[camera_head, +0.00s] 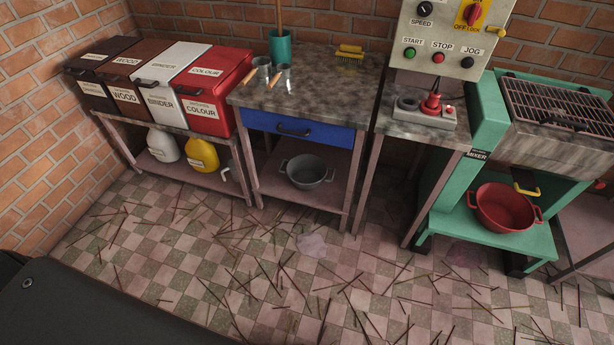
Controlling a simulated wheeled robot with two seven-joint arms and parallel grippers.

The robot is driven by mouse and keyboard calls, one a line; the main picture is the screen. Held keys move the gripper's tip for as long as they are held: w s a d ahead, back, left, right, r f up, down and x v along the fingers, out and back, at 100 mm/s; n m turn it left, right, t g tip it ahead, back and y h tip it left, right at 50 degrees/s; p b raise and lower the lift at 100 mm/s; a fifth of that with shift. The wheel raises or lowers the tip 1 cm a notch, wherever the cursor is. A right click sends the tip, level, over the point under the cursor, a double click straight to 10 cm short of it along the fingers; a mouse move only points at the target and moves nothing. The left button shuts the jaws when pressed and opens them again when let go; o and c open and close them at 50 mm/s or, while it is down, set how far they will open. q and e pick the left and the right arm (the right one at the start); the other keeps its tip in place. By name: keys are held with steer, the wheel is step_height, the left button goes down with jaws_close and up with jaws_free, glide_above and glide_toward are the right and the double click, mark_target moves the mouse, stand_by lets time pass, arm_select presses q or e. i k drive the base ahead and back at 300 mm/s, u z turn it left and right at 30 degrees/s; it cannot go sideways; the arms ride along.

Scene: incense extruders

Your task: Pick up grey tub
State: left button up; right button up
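The grey tub (306,171) is a round, open tub with two side handles. It sits upright on the lower shelf of the middle table, below the blue drawer. Its inside looks empty from here. Neither of my grippers shows in the head view.
The blue drawer (297,129) is shut above the tub, and table legs flank the shelf (275,186). A red tub (504,207) stands on the green mixer's (483,233) lower shelf at right. Labelled bins (213,90) stand at left.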

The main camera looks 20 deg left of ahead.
mark_target(306, 171)
steer(key=z, duration=0.65)
steer(key=i, duration=0.85)
